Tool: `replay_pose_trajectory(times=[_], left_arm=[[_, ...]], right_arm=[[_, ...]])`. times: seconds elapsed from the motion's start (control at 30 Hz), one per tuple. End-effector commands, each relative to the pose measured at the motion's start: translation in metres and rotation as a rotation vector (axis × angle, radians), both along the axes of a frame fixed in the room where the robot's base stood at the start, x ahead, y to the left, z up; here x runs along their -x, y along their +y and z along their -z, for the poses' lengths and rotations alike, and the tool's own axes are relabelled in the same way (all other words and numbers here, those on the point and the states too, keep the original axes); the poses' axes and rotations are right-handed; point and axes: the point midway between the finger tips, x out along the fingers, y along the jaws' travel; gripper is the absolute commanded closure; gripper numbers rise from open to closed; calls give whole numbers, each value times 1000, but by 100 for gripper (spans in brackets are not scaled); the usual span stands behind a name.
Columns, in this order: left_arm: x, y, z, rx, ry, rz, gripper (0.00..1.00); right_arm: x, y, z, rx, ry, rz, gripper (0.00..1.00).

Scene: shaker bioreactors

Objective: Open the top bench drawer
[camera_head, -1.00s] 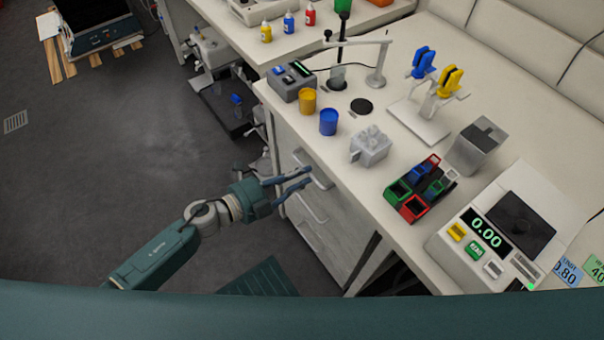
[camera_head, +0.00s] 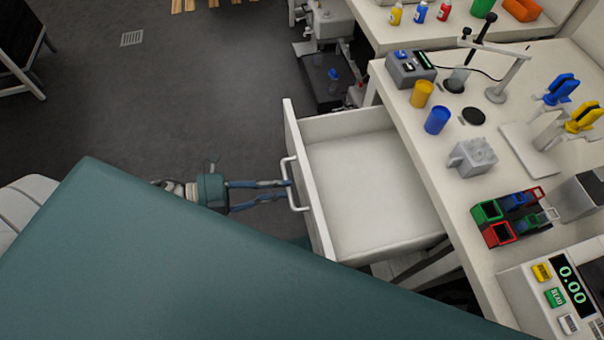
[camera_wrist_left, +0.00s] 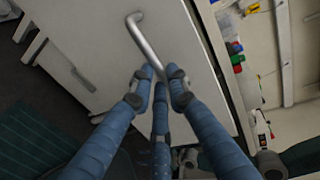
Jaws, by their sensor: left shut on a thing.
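The top bench drawer (camera_head: 365,190) is pulled far out from the bench in the head view, and its inside looks empty. Its front carries a pale bar handle (camera_head: 290,184). My left gripper (camera_head: 288,190) reaches in from the left and is shut on that handle. In the left wrist view the blue fingers of the left gripper (camera_wrist_left: 160,85) close around the lower end of the metal handle (camera_wrist_left: 145,42), in front of the drawer face (camera_wrist_left: 100,50). My right gripper is not in view.
The bench top (camera_head: 455,225) holds a yellow cup (camera_head: 422,93), a blue cup (camera_head: 437,120), a grey block (camera_head: 473,157), a coloured rack (camera_head: 510,215) and a scale (camera_head: 560,290). A second, lower handle (camera_wrist_left: 82,80) shows in the wrist view. Dark floor (camera_head: 200,90) is open to the left.

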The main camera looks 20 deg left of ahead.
Motion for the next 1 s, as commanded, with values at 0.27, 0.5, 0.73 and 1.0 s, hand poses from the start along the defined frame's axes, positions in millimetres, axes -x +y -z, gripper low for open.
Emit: replay_pose_trajectory(times=[0.27, 0.5, 0.73, 1.0], left_arm=[[17, 23, 0, 0, 2, 0, 100], [19, 26, 0, 0, 1, -1, 100], [19, 26, 0, 0, 1, -1, 100], [18, 26, 0, 1, 0, -1, 65]], right_arm=[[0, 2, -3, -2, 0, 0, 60], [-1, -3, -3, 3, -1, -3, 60], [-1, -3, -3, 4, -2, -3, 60], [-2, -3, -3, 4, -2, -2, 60]])
